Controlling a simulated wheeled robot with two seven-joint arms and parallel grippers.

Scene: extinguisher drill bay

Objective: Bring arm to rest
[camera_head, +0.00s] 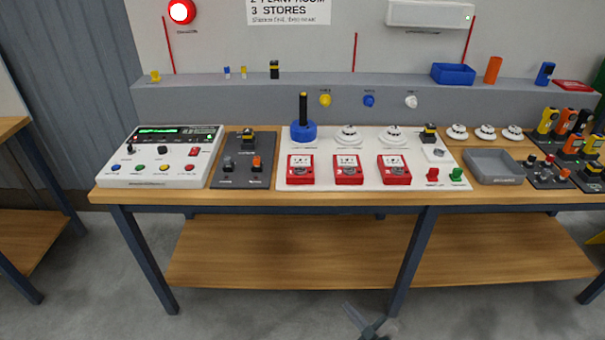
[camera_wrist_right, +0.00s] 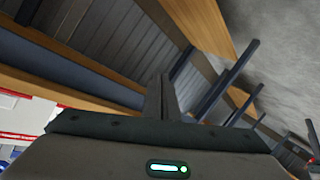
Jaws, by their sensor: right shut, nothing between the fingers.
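My right gripper (camera_head: 364,320) shows at the bottom edge of the head view, low in front of the workbench (camera_head: 330,202) and apart from it. Its fingers are closed together with nothing between them. In the right wrist view the shut fingers (camera_wrist_right: 161,98) stand up from the dark gripper body. The rest of my right arm is out of the head view. My left gripper is in neither view.
The bench top holds a white control panel (camera_head: 166,146), red call points (camera_head: 348,170), smoke detectors (camera_head: 393,134) and a grey tray (camera_head: 493,167). A wooden lower shelf (camera_head: 300,250) spans the bench legs. The grey floor (camera_head: 235,310) in front is clear.

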